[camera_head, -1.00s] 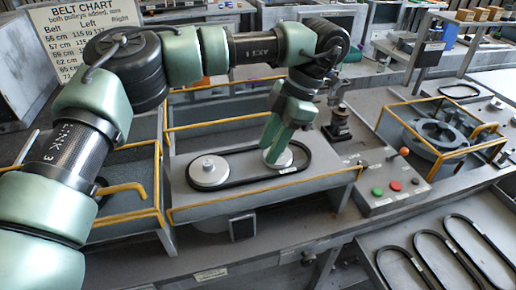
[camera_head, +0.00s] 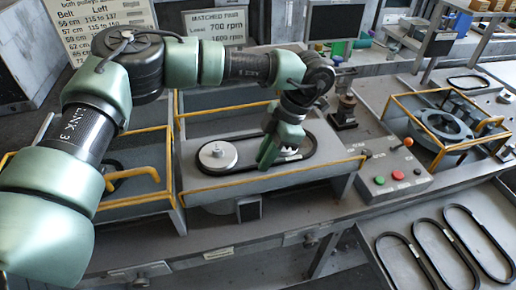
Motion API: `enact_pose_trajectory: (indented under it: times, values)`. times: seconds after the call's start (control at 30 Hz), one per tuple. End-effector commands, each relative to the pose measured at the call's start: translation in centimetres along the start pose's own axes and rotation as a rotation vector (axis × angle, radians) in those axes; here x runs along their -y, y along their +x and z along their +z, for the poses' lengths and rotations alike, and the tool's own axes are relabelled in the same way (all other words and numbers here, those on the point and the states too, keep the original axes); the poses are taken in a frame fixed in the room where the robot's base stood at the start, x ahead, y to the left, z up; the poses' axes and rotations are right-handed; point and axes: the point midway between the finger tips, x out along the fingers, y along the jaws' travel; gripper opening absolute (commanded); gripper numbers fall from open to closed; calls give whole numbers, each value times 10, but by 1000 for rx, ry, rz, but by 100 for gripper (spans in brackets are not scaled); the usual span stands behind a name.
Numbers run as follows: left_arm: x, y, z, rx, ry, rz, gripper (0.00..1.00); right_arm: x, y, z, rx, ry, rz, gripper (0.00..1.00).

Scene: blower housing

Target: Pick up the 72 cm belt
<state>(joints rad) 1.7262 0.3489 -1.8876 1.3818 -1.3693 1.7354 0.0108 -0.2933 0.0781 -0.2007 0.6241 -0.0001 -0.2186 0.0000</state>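Three black belts lie flat side by side in a grey tray at the lower right: a left one (camera_head: 411,252), a middle one (camera_head: 448,237) and a right one (camera_head: 476,222). Their small tags are too small to read, so I cannot tell which is 72 cm. Another black belt (camera_head: 284,170) loops around the left pulley (camera_head: 217,156) and right pulley (camera_head: 296,148) in the middle housing. My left gripper (camera_head: 266,160) points down between these pulleys, close to the right one. Whether its fingers are open or shut is unclear. My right gripper is not in view.
Yellow rails (camera_head: 262,179) edge the middle housing. A belt chart (camera_head: 88,22) stands at the back left, partly hidden by my arm. A yellow-railed blower housing (camera_head: 447,122) is further right.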

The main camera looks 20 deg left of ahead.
Motion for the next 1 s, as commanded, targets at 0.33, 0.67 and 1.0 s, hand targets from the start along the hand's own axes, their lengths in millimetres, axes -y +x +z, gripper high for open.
enact_pose_trajectory:
  times: [0.33,0.67,1.0]
  values:
    - [0,-1,0,0,0,0,0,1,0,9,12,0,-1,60]
    - [-1,-20,-7,3,-1,2,0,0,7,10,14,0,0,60]
    - [-1,-102,-41,6,-3,3,0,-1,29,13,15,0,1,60]
